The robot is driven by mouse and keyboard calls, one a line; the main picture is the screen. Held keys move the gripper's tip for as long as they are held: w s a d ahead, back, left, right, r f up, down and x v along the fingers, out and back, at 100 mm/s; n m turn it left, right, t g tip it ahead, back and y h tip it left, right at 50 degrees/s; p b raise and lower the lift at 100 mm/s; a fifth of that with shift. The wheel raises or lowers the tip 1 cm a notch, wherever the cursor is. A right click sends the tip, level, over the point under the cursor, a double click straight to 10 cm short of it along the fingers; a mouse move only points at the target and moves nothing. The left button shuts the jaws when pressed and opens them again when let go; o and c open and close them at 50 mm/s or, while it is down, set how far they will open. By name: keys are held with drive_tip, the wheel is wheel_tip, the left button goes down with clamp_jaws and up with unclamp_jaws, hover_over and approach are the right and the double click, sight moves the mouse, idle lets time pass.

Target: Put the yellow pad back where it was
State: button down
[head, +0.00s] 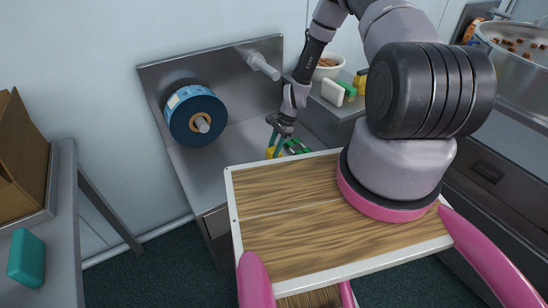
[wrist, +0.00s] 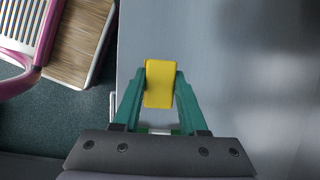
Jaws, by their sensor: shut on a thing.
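The yellow pad (wrist: 160,84) is a small block held between the two teal fingers of my gripper (wrist: 161,74) in the wrist view. Its far end sticks out a little past the fingertips. In the head view my gripper (head: 277,136) points down over the steel bench (head: 225,165), with the yellow pad (head: 270,153) low at its tips. I cannot tell whether the pad touches the bench. In the wrist view plain grey bench surface (wrist: 225,70) lies beyond and right of the pad.
A blue film roll (head: 194,115) hangs on the back panel, left of my gripper; a bare rod (head: 262,66) juts out above. On the right counter are a white block (head: 332,92), a green block (head: 349,89) and a bowl (head: 328,67). A teal block (head: 26,258) stands far left.

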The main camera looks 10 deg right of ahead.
wheel_tip(320, 180, down, 4)
drive_tip(key=shift+f, duration=0.1)
drive_tip(key=shift+c, duration=2.2)
unclamp_jaws()
drive_tip(key=v, duration=1.2)
